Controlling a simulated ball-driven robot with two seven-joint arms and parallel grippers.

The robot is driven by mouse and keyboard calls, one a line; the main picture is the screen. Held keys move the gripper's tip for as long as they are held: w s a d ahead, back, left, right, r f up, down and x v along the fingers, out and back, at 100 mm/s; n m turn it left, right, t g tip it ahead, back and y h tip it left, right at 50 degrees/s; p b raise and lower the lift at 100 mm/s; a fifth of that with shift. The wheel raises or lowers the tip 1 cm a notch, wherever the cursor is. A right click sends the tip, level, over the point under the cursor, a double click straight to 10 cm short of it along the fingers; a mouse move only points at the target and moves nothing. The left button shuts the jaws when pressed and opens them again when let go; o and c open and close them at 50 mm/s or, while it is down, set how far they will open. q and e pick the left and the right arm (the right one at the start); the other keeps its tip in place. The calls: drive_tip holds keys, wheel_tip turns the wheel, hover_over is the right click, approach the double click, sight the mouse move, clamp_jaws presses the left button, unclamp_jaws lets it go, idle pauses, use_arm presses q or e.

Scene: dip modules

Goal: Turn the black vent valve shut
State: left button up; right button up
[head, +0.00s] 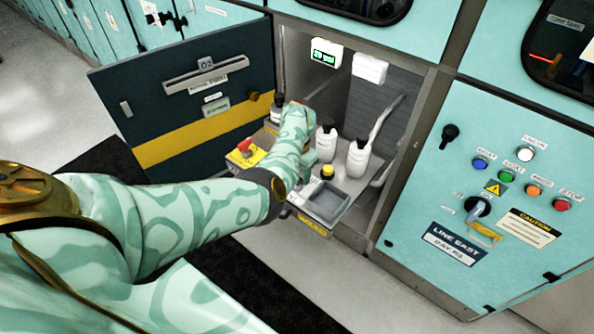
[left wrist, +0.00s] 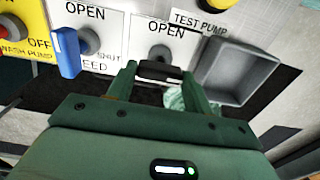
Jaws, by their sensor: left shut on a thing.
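The black vent valve handle (left wrist: 160,69) shows in the left wrist view on a white plate, just below an OPEN label. It lies crosswise in that picture. My left gripper (left wrist: 158,80) is shut on it, with one green finger at each end. In the head view my left arm reaches into the open cabinet over the pull-out panel (head: 310,218), and the arm hides the valve and fingertips there. The vent's other lettering is covered by the gripper. My right gripper is not in view.
A blue valve handle (left wrist: 66,52) stands close left of the vent valve. A red switch (head: 246,146), a yellow button (head: 328,171) and a grey tray (head: 324,195) are on the panel. White bottles (head: 357,157) stand behind. The open dark door (head: 190,100) is left.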

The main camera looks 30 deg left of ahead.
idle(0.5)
use_arm(q)
drive_tip(key=o, duration=1)
drive_tip(key=shift+r, duration=0.1)
wheel_tip(320, 180, up, 16)
drive_tip(key=p, duration=0.7)
drive_tip(key=shift+p, duration=0.35)
